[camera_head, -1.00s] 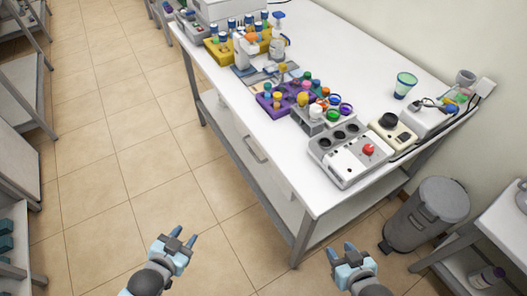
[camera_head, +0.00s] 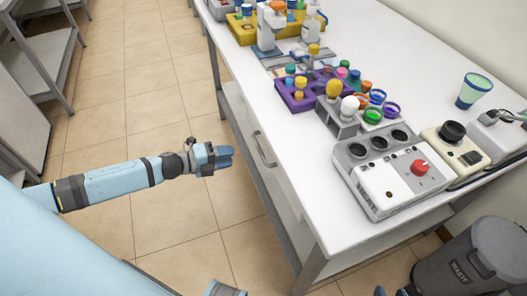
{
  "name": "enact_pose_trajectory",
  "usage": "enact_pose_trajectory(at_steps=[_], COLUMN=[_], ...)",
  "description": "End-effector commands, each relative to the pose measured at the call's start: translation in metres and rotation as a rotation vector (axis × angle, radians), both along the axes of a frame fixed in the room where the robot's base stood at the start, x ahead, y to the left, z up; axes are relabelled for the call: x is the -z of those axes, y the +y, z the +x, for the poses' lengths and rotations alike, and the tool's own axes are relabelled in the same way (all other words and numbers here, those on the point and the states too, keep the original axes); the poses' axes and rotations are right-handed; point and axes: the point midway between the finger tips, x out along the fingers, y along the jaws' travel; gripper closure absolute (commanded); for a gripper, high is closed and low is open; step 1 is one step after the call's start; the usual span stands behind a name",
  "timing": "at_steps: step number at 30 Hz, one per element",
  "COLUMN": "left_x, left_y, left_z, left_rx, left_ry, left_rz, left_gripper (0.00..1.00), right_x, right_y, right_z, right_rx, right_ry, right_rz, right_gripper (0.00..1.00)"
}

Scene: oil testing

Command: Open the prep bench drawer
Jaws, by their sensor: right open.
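The prep bench (camera_head: 420,95) is a white table running from the top left to the lower right. Its drawer (camera_head: 283,188) is under the near long edge and looks shut. The drawer has a grey bar handle (camera_head: 264,150). My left gripper (camera_head: 226,158) points right toward the drawer front, a short way left of the handle and apart from it. It is seen from the side, so its jaw gap is unclear. My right gripper (camera_head: 392,292) is mostly cut off at the bottom edge; only its dark tips show, apart and with nothing seen between them.
The bench top carries a grey device with a red knob (camera_head: 395,178), a purple rack (camera_head: 297,97), a yellow rack (camera_head: 242,28) and a green cup (camera_head: 473,90). A grey waste bin (camera_head: 475,260) stands at the lower right. The tiled floor left of the bench is clear.

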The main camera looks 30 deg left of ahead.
Motion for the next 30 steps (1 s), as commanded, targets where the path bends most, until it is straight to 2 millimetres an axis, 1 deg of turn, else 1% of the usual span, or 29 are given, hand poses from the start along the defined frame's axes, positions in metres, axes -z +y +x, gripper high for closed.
enact_pose_trajectory(at_steps=[1, 9, 15, 21, 29, 30], left_x=[0.001, 0.012, 0.019, 0.022, 0.022, 0.022], left_y=[-0.007, -0.041, -0.062, -0.071, -0.072, -0.071], left_z=[0.009, 0.047, 0.070, 0.079, 0.080, 0.080], left_rx=[0.000, -0.001, -0.002, -0.003, -0.002, -0.002], left_ry=[-0.004, -0.002, -0.001, 0.001, 0.002, 0.002], left_rz=[-0.003, -0.003, -0.002, -0.003, -0.002, -0.002], left_gripper=[0.61, 0.61, 0.61, 0.61, 0.61, 0.63], right_x=[0.001, 0.004, 0.004, 0.003, 0.002, 0.002], right_y=[0.000, 0.000, 0.000, 0.000, 0.000, 0.000], right_z=[0.000, 0.001, 0.002, 0.002, 0.002, 0.002], right_rx=[-0.001, -0.001, -0.001, -0.001, -0.001, -0.001], right_ry=[0.000, -0.004, -0.007, -0.010, -0.010, -0.010], right_rz=[-0.001, -0.003, -0.003, -0.002, -0.002, -0.002], right_gripper=[0.57, 0.57, 0.57, 0.57, 0.57, 0.57])
